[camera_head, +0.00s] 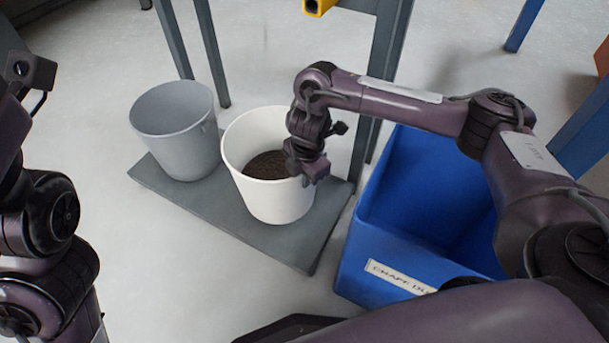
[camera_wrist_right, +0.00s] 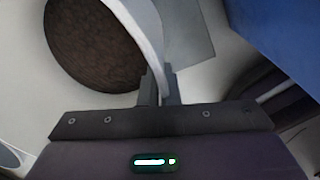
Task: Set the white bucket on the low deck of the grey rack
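The white bucket (camera_head: 275,199), with dark brown grainy contents, appears upright on the grey low deck (camera_head: 315,238) of the rack, though the contact under its base is hard to see. My right gripper (camera_head: 308,175) is at the bucket's right rim. In the right wrist view, the fingers (camera_wrist_right: 160,88) sit close on both sides of the white bucket's wall (camera_wrist_right: 147,35), shut on it. The dark contents (camera_wrist_right: 95,45) show there to the left of the wall. My left arm is at the left edge of the head view; its gripper does not show.
A grey bucket (camera_head: 176,134) stands on the deck, left of the white bucket. A blue bin (camera_head: 385,270) with a label stands close to the right. Grey rack posts (camera_head: 215,55) rise behind the deck. Open floor lies at the front left.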

